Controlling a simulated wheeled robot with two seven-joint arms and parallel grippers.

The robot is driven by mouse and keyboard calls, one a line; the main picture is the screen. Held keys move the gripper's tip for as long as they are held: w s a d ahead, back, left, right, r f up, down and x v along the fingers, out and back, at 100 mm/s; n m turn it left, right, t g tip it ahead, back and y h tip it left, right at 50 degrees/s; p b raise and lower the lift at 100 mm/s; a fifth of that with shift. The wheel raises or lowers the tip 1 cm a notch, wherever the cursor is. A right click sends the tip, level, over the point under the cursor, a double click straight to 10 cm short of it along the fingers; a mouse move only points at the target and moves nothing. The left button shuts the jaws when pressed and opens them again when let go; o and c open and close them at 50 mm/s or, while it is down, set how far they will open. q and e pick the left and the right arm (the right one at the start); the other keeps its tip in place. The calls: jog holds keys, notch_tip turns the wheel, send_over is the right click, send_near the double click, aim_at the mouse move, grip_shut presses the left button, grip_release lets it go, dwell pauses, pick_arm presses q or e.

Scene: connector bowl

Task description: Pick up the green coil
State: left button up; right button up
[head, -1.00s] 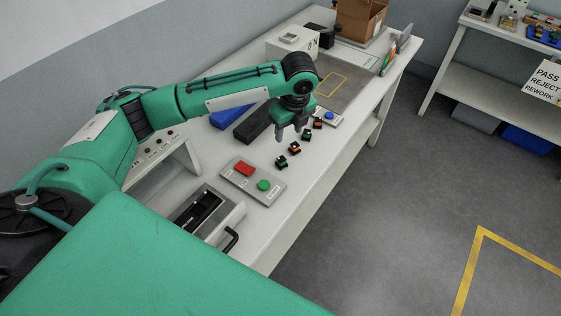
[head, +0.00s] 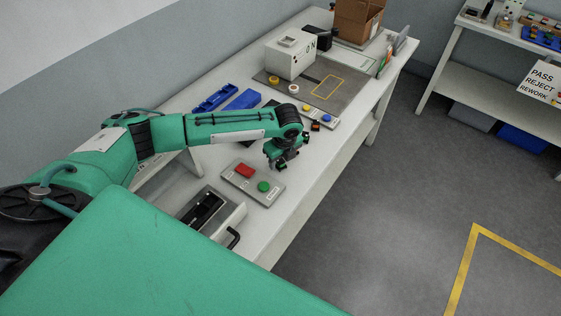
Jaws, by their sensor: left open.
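My left gripper (head: 280,162) is open and low over the table, just beyond the push-button panel. Its fingers are down at the nearest of a row of small dark coils. That coil looks green and is mostly hidden by the gripper; I cannot tell whether the fingers touch it. Farther along the row, a dark coil (head: 305,137) and a coil with orange on it (head: 316,126) lie on the table to the right of my wrist. Another coil between is largely hidden. My right gripper is not in view.
The panel with a red button (head: 244,170) and green button (head: 263,186) lies close in front of the gripper. The table's right edge is near the coils.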

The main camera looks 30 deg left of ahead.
pick_arm(q)
grip_shut()
jog(key=shift+r, duration=0.15)
